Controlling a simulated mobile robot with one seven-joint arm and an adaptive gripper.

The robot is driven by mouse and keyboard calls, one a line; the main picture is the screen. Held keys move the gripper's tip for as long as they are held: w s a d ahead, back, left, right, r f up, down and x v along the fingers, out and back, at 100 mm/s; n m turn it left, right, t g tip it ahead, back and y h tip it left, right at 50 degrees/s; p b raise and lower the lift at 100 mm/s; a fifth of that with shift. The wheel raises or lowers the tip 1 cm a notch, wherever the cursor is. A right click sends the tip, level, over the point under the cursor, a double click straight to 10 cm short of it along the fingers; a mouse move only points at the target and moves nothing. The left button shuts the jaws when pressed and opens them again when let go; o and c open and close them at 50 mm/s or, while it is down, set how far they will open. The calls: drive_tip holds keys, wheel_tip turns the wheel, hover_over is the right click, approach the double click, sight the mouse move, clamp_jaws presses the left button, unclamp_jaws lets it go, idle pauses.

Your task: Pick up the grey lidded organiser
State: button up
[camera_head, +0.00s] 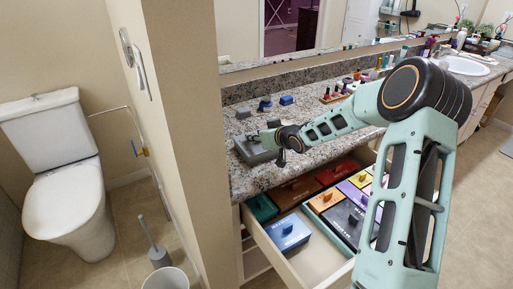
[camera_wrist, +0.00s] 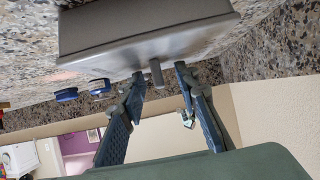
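The grey lidded organiser (camera_head: 246,152) lies on the granite counter near its left front end. In the wrist view the grey organiser (camera_wrist: 140,32) fills the upper part, with a small grey knob (camera_wrist: 157,73) on the side facing me. My gripper (camera_head: 276,141) is beside the organiser, partly covering it in the head view. In the wrist view my gripper (camera_wrist: 160,76) is open, with a fingertip on either side of the knob. Gaps show between the knob and both fingers.
An open drawer (camera_head: 284,263) below the counter holds several coloured lidded boxes, including a blue one (camera_head: 288,233) and a charcoal one (camera_head: 347,222). Small blue items (camera_head: 286,100) and a bottle rack (camera_head: 334,96) stand on the counter. A wall (camera_head: 185,130) is close at left.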

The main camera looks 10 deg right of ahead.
drive_tip(key=shift+c, duration=0.3)
clamp_jaws()
drive_tip(key=shift+r, duration=0.1)
